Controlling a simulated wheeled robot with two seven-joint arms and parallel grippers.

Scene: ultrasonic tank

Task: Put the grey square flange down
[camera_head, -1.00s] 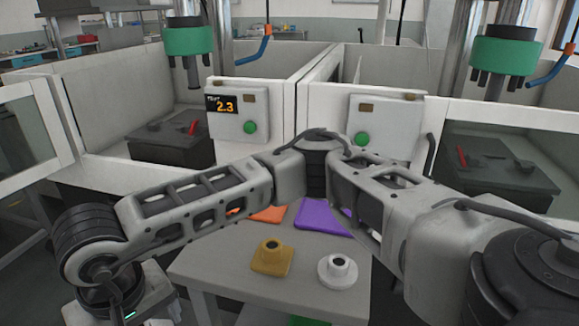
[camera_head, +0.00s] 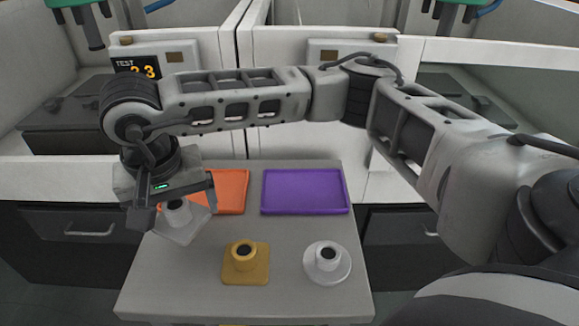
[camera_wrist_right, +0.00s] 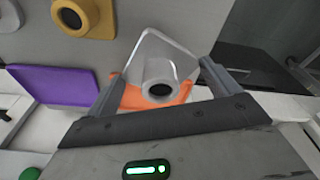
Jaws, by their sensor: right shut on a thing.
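My right gripper (camera_head: 178,203) reaches across to the left side of the small table. It is shut on the grey square flange (camera_head: 186,224), which has a square plate and a round hub. In the right wrist view the flange (camera_wrist_right: 152,50) sits between the two fingers, hub towards the camera, with orange behind it. In the head view it overlaps the table's left edge and the orange tray's near left corner. I cannot tell its exact height above the table. My left gripper is not in view.
The grey table (camera_head: 290,295) bears an orange tray (camera_head: 232,190), a purple tray (camera_head: 304,191), a yellow square flange (camera_head: 245,263) and a white round flange (camera_head: 327,262). Both trays look empty where visible. White tank walls stand behind the table.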

